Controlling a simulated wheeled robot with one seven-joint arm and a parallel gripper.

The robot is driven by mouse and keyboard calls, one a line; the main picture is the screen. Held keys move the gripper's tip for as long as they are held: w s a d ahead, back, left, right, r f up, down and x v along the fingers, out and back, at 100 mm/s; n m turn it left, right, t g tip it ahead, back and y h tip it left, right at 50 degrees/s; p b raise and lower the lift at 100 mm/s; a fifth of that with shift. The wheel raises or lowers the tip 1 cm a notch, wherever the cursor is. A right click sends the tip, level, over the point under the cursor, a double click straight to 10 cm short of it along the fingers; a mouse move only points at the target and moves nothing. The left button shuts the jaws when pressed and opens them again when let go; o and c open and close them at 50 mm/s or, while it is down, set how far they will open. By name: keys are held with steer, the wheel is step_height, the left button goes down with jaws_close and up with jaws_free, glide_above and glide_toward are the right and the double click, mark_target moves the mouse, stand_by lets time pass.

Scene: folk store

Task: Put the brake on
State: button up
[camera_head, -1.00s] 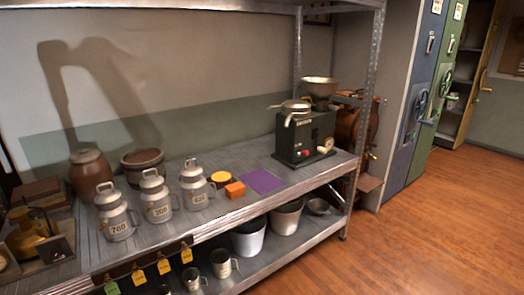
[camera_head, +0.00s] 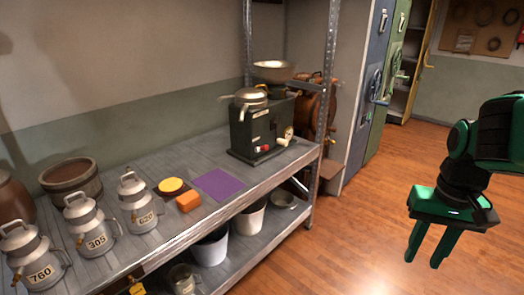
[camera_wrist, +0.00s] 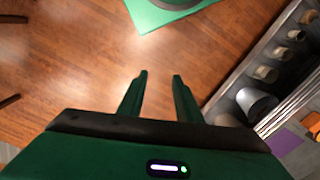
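No part in view is clearly marked as a brake. A dark green machine (camera_head: 262,130) with a metal bowl on top stands at the right end of the shelf's upper deck. Its front has a red knob (camera_head: 264,149) and a pale knob or handle (camera_head: 287,134). Behind the shelf's end post, a brown wooden-looking machine (camera_head: 326,108) is partly hidden. My gripper (camera_head: 426,258) hangs over the open floor, right of the shelf and apart from everything. In the wrist view my gripper (camera_wrist: 159,77) has its two fingers apart with nothing between them.
The metal shelf (camera_head: 150,170) holds several numbered cans, brown pots, a purple mat (camera_head: 219,185), an orange block (camera_head: 188,201) and a yellow disc (camera_head: 171,185). Buckets stand on its lower deck. Blue and green cabinets (camera_head: 377,80) stand beyond. The wooden floor (camera_head: 360,230) is clear.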

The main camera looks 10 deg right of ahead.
steer(key=shift+o, duration=1.2)
steer(key=n+t+y, duration=0.8)
steer(key=n+t, duration=0.4)
glide_toward(267, 149)
steer(key=s, duration=0.5)
steer(key=w+a+f+t, duration=0.1)
steer(key=w+a, duration=0.1)
steer(key=w, duration=0.2)
steer(key=w+a+f+t, duration=0.1)
steer(key=w+a, duration=0.1)
steer(key=w, duration=0.3)
steer(key=w+a+f+m+t+y, duration=0.1)
steer(key=w, duration=0.4)
steer(key=shift+a+f+t, duration=0.1)
steer(key=shift+a+t, duration=0.2)
steer(key=shift+a, duration=0.1)
